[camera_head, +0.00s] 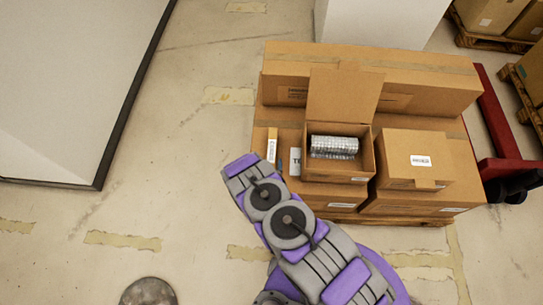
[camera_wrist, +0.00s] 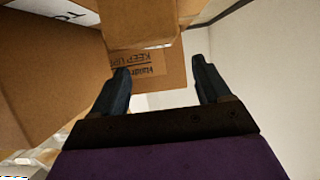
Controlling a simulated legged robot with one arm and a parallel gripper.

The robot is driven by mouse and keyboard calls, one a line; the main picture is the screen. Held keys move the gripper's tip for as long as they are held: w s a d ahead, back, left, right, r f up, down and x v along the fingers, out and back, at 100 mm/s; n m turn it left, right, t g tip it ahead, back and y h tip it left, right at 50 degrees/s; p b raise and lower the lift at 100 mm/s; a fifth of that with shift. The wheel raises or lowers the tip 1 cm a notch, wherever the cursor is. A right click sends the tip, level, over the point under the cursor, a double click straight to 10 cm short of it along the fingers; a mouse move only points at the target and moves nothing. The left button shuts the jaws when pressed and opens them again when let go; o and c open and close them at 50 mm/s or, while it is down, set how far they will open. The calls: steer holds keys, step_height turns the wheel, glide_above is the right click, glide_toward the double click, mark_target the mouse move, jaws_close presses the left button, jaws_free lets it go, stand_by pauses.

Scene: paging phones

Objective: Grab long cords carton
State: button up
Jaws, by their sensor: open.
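Several brown cartons are stacked on a pallet in the head view; I cannot read which is the long cords carton. An open carton (camera_head: 312,172) has its flap up and holds silver ribbed rolls (camera_head: 334,147). A closed carton (camera_head: 408,147) with a white label stands to its right. A long carton (camera_head: 430,77) lies behind them. My gripper (camera_wrist: 163,84) is open and empty in the wrist view. A brown carton (camera_wrist: 140,20) with a printed label shows beyond the fingertips, apparently not gripped. In the head view my arm reaches to the stack's left side, and its fingers are hidden.
A red pallet jack (camera_head: 492,120) stands right of the stack. A white panel with a dark edge (camera_head: 75,90) is at the left, with free floor (camera_head: 190,150) between. A white block (camera_head: 375,22) stands behind. More cartons on pallets (camera_head: 490,18) are at the upper right.

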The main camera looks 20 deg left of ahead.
mark_target(272, 151)
steer(key=shift+b+x, duration=1.25)
steer(key=shift+x, duration=2.75)
steer(key=shift+d, duration=0.1)
steer(key=c, duration=1.3)
